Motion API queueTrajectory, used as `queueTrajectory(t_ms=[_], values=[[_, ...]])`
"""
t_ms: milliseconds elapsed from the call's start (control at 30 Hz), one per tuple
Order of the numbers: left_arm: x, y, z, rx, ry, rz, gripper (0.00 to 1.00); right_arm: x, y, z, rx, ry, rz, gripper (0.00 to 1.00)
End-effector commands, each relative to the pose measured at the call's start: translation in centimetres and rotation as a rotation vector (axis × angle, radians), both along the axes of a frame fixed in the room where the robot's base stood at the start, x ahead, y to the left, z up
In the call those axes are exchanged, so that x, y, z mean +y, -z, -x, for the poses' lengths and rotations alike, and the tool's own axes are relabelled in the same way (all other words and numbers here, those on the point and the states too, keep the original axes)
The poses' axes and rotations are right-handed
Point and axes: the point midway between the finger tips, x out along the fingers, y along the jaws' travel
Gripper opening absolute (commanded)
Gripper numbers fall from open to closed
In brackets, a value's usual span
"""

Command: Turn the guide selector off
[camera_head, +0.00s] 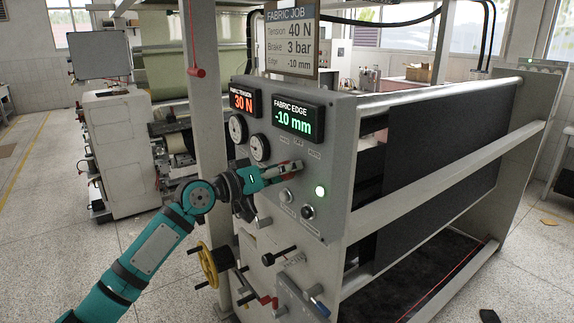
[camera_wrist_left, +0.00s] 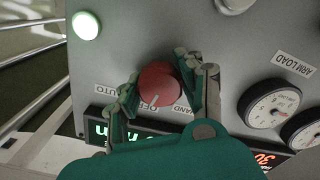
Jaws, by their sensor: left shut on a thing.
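The guide selector is a round red knob (camera_wrist_left: 159,84) on the grey control panel (camera_head: 335,140). In the left wrist view its labels AUTO, OFF and HAND appear upside down along its lower side. The white mark on the knob points down and slightly left, towards the OFF label (camera_wrist_left: 147,107). My left gripper (camera_wrist_left: 160,75) is shut on the knob, with one finger on each side. In the head view the left gripper (camera_head: 290,168) is at the panel below the fabric edge display and covers most of the knob. My right gripper is not in view.
The fabric edge display (camera_head: 297,119) reads -10 mm and the tension display (camera_head: 244,100) reads 30 N. Two gauges (camera_head: 259,147) sit left of the gripper. A yellow handwheel (camera_head: 208,266) is lower left.

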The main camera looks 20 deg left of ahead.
Motion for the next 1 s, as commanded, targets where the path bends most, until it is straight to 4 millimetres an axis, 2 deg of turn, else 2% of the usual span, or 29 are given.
queueTrajectory(t_ms=[400, 900, 933, 1000], values=[[0.06, 0.0, -0.03, 0.106, -0.001, 0.135, 0.06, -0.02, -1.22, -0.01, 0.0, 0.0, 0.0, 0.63], [0.06, 0.05, -0.04, 0.115, -0.001, 0.148, 0.06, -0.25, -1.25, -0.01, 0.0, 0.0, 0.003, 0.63], [0.06, 0.05, -0.04, 0.115, -0.001, 0.148, 0.41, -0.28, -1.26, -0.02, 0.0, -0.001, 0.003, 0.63], [0.06, 0.05, -0.04, 0.115, -0.001, 0.148, 0.51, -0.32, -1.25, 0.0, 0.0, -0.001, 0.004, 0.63]])
